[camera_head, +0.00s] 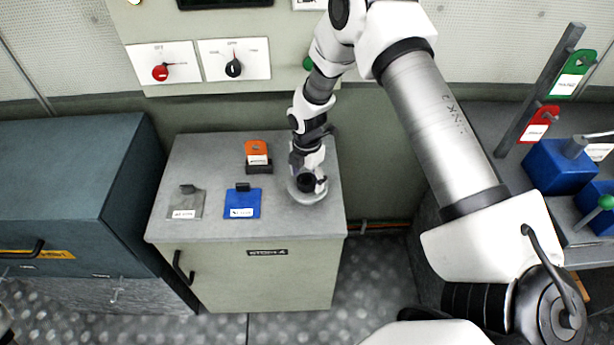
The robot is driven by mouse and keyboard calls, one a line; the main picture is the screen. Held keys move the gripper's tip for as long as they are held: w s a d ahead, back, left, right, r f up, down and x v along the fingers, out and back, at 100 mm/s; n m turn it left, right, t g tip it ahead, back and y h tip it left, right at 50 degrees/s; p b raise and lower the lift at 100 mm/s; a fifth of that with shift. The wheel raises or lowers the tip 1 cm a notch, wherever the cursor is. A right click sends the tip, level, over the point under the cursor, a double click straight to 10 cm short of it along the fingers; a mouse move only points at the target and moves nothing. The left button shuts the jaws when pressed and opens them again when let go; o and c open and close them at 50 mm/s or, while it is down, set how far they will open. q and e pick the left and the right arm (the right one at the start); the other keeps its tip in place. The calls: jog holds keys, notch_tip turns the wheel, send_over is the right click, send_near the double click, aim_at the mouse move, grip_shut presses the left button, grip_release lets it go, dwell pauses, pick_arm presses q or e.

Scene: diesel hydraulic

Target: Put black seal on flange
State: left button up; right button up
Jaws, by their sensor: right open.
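My right gripper (307,178) reaches straight down over the right side of the grey cabinet top. It is open. Below its fingers is a round light-grey flange (308,198) on the cabinet top. A dark round piece that looks like the black seal (306,184) shows between the fingertips, at the middle of the flange. The fingers partly hide it, and I cannot tell whether it lies flat on the flange or touches a finger. My left gripper is not in view.
The cabinet top (212,160) also bears an orange tagged block (257,150), a grey tagged plate (186,205) and a blue tagged plate (242,205), left of the flange. A panel with knobs (234,67) stands behind. A blue-grey box (70,180) stands left.

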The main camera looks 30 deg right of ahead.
jog(key=shift+r, duration=0.5)
notch_tip(320, 180, up, 12)
jog(key=b, duration=0.2)
jog(key=shift+f, duration=0.25)
